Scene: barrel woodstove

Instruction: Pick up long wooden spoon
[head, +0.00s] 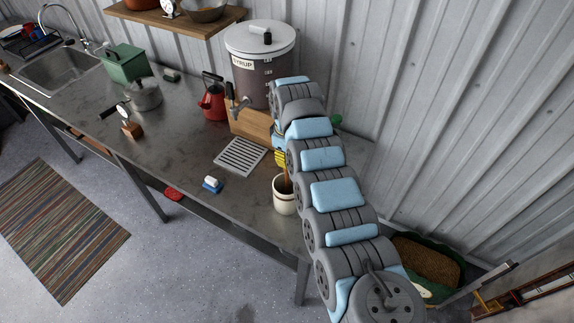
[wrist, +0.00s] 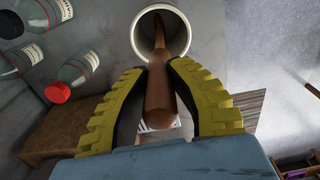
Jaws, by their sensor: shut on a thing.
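The long wooden spoon (wrist: 160,88) is a brown wooden shaft. In the wrist view it runs from between my yellow-padded fingers into a white crock. My gripper (wrist: 160,100) is shut on the spoon's upper part, with a finger on either side. The crock (wrist: 178,24) surrounds the spoon's far end, and how deep the spoon sits in it is hard to tell. In the head view the cream crock (head: 285,203) stands near the counter's front edge. There my gripper (head: 281,160) is above it, partly hidden by my arm, and a bit of the spoon (head: 287,184) shows below.
A syrup dispenser (head: 247,78) on a wooden block (head: 250,125) stands behind the crock. Bottles (wrist: 78,68) show close by in the wrist view. A drain grate (head: 241,155), blue-and-white sponge (head: 212,184) and red kettle (head: 212,98) lie to the left. The corrugated wall bounds the back.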

